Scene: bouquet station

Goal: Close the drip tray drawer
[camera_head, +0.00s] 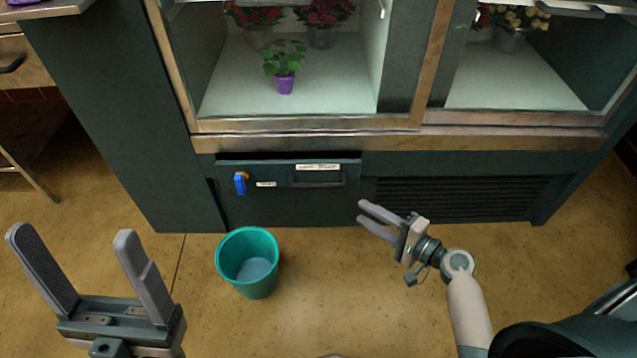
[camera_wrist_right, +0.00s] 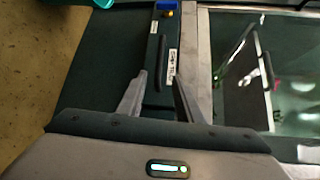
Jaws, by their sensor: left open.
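The drip tray drawer (camera_head: 285,205) is a dark green front low on the cabinet, with a label, a dark bar handle (camera_head: 318,181) and a blue-handled valve (camera_head: 240,183). A dark gap shows along its top and left edges; how far out it stands is hard to tell. My right gripper (camera_head: 361,212) is open and empty, near the drawer's lower right corner in the head view. In the right wrist view its fingers (camera_wrist_right: 159,77) point toward the handle (camera_wrist_right: 160,62), apart from it. My left gripper (camera_head: 75,238) is open and empty over the floor at left.
A teal bucket (camera_head: 248,262) stands on the floor in front of the drawer. A vent grille (camera_head: 455,197) is right of the drawer. Above is the glass display with a purple potted plant (camera_head: 285,84). The floor between bucket and right arm is clear.

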